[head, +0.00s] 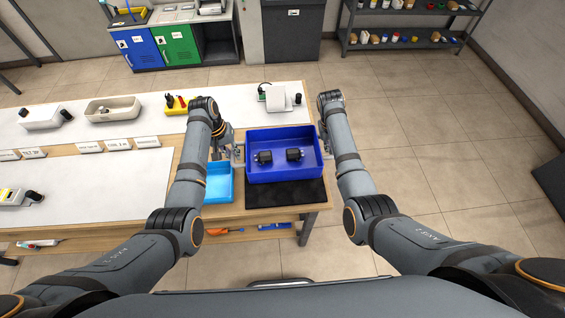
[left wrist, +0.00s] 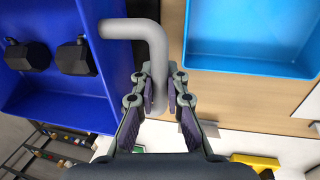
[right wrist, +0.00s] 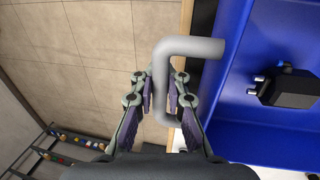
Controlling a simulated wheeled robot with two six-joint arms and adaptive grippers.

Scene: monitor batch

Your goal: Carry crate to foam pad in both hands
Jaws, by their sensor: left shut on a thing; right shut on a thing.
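The dark blue crate (head: 285,175) is upright at the right end of the table, with two black monitor-like units (head: 264,157) (head: 294,154) inside. The black foam pad (head: 285,194) shows in front of the crate, whose front side hides part of it. I cannot tell how high the crate is above the table. My left gripper (head: 238,153) is shut on the crate's left grey handle (left wrist: 150,32). My right gripper (head: 324,138) is shut on the right grey handle (right wrist: 190,48).
A light blue tray (head: 218,183) lies just left of the pad. A white device (head: 279,98) stands behind the crate. Open floor lies right of the table.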

